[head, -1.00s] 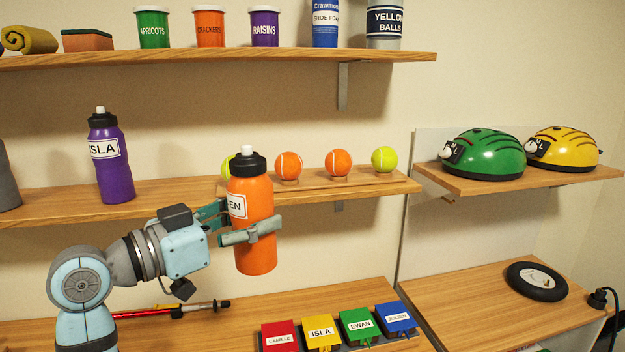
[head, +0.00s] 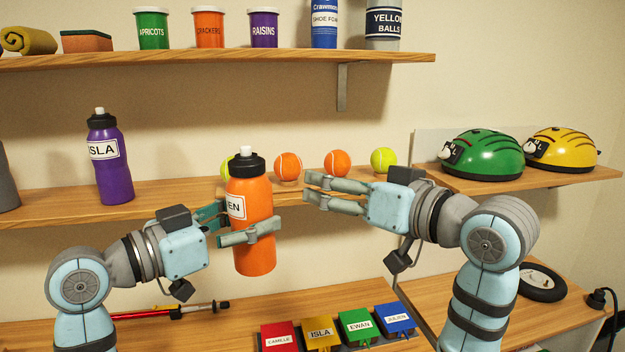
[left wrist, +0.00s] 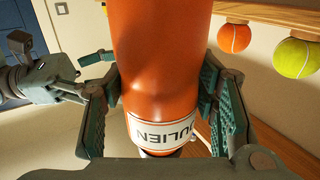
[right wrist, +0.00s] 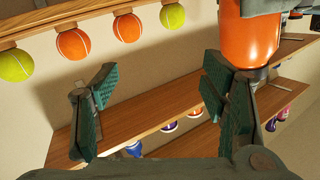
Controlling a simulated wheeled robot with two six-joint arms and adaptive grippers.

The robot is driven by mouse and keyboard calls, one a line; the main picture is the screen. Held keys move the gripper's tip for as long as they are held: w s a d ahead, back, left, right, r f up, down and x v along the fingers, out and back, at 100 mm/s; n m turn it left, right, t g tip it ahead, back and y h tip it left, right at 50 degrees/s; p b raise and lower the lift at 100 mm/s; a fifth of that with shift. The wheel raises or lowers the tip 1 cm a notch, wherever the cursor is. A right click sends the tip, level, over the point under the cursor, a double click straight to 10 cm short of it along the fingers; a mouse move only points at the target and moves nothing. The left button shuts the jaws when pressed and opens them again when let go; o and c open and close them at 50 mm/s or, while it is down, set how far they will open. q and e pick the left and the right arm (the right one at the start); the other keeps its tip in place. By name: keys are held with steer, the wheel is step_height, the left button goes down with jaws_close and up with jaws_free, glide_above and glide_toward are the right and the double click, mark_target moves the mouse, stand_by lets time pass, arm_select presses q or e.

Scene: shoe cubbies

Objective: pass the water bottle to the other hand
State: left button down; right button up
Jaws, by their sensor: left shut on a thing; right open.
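The orange water bottle (head: 254,225) has a black cap and a white name label, and it is upright in the air in front of the middle shelf. My left gripper (head: 236,226) is shut around its body from the left. In the left wrist view the bottle (left wrist: 162,65) fills the space between the fingers, and its label reads JULIEN. My right gripper (head: 318,190) is open and empty, to the right of the bottle and pointing at it, with a gap between. In the right wrist view the bottle (right wrist: 248,40) is at the top right, outside the fingers.
The middle shelf (head: 165,203) behind holds a purple ISLA bottle (head: 110,165) and several orange and yellow balls. Green (head: 482,155) and yellow (head: 563,149) helmets sit on the right shelf. Small coloured name boxes (head: 322,335) stand on the lower shelf, near a red pole (head: 150,313).

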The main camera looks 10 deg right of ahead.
mark_target(254, 165)
arm_select(q)
steer(key=shift+s, duration=0.1)
steer(key=shift+r, duration=0.1)
arm_select(e)
steer(key=s+a+r+n+g+y, duration=0.1)
steer(key=s+a+r+n+y, duration=0.1)
steer(key=s+a+n, duration=0.15)
steer(key=s+a+r+n+y, duration=0.1)
steer(key=s+a+r+n, duration=0.15)
steer(key=s, duration=0.25)
arm_select(q)
steer(key=shift+a, duration=0.1)
arm_select(e)
steer(key=shift+m, duration=0.5)
steer(key=x, duration=1)
steer(key=shift+w+a, duration=0.1)
steer(key=shift+a, duration=0.1)
steer(key=shift+w+a, duration=0.2)
steer(key=shift+w, duration=0.1)
steer(key=shift+d, duration=0.1)
steer(key=c, duration=1.6)
arm_select(q)
steer(key=c, duration=0.6)
jaws_free()
steer(key=shift+o, duration=0.2)
